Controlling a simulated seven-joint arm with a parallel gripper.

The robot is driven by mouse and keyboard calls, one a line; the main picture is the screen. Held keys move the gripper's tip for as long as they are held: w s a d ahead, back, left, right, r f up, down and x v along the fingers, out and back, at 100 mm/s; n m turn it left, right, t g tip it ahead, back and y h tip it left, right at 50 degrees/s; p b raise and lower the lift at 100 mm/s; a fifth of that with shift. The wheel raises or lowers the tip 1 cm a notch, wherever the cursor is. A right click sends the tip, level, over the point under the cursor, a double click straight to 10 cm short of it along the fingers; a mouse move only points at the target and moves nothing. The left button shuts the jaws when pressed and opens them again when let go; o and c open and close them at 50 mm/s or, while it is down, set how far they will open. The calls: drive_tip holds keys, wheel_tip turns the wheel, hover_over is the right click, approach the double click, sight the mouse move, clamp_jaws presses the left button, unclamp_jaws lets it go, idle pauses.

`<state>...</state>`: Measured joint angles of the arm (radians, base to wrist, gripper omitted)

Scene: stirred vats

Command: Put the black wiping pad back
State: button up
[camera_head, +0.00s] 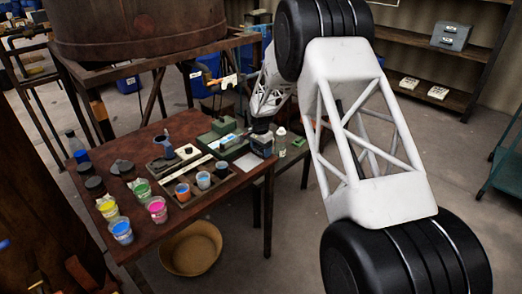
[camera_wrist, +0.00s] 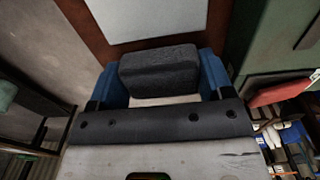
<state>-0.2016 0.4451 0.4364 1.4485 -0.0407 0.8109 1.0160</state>
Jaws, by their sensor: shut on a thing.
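The black wiping pad (camera_wrist: 160,70) is a dark, block-shaped pad with a rough surface. In the wrist view it sits between the two blue fingers of my gripper (camera_wrist: 162,82), which is shut on it. Beyond the pad, a white sheet or plate (camera_wrist: 145,15) lies on the brown table. In the head view my gripper (camera_head: 262,142) is low over the far right end of the table (camera_head: 150,232). The pad cannot be told apart from the gripper there. Whether the pad touches anything beneath cannot be told.
Paint cups, including a blue one (camera_head: 121,232) and a pink one (camera_head: 157,209), crowd the table's near left. A tray (camera_head: 200,205) holds more cups. A green case (camera_head: 224,124) lies behind.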

sight(260, 148)
drive_tip(key=shift+f, duration=0.2)
drive_tip(key=shift+f, duration=0.15)
drive_tip(key=o, duration=1)
drive_tip(key=shift+c, duration=0.2)
wheel_tip(260, 148, up, 12)
drive_tip(key=shift+a, duration=0.15)
idle(0.7)
